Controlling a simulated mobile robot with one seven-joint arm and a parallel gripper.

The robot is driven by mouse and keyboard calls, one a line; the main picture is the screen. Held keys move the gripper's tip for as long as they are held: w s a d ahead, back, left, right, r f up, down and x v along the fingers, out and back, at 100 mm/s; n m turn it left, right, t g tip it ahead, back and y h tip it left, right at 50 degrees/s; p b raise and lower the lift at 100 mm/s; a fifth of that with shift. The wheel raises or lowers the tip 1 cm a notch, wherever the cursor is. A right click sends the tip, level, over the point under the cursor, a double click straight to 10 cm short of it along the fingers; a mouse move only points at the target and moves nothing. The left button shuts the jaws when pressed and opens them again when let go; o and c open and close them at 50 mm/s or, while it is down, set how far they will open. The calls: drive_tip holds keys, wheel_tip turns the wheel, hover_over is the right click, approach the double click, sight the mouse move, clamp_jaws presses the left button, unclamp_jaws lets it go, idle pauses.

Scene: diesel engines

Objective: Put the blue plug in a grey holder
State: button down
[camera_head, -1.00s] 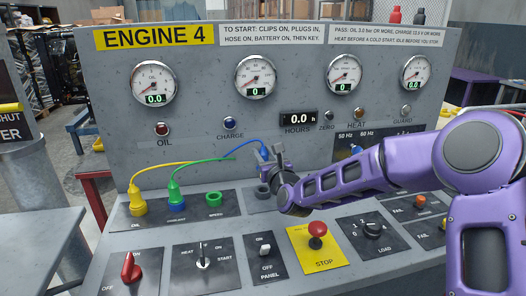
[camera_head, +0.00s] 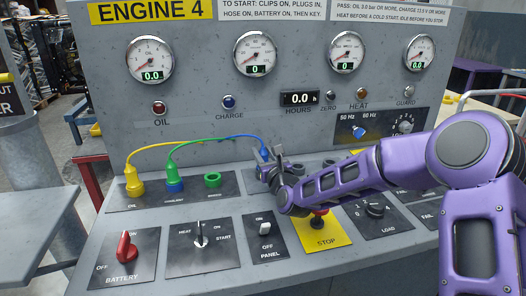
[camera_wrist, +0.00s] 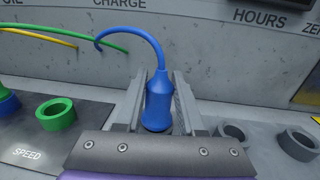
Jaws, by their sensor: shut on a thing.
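The blue plug (camera_wrist: 158,100) is upright between the two fingers of my gripper (camera_wrist: 158,112) in the wrist view, with its blue cable arching up and left. My gripper is shut on it. In the head view the blue plug (camera_head: 265,154) shows at the tip of my gripper (camera_head: 272,160), over the rear of the sloping panel. Two grey holders, one nearer (camera_wrist: 232,136) and one farther right (camera_wrist: 298,144), are open rings to the right of the plug in the wrist view. Whether the plug's lower end touches the panel is hidden.
A green ring marked SPEED (camera_wrist: 55,113) is empty, left of my gripper. A green plug (camera_head: 172,170) stands in a blue ring, and a yellow plug (camera_head: 133,176) at the yellow ring. The red stop button (camera_head: 319,219) is below my arm.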

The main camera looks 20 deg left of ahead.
sight(265, 156)
drive_tip(key=shift+f, duration=0.1)
drive_tip(key=shift+c, duration=2.2)
unclamp_jaws()
drive_tip(key=shift+v, duration=3.75)
drive_tip(key=shift+w+p, duration=0.1)
drive_tip(key=shift+p, duration=0.2)
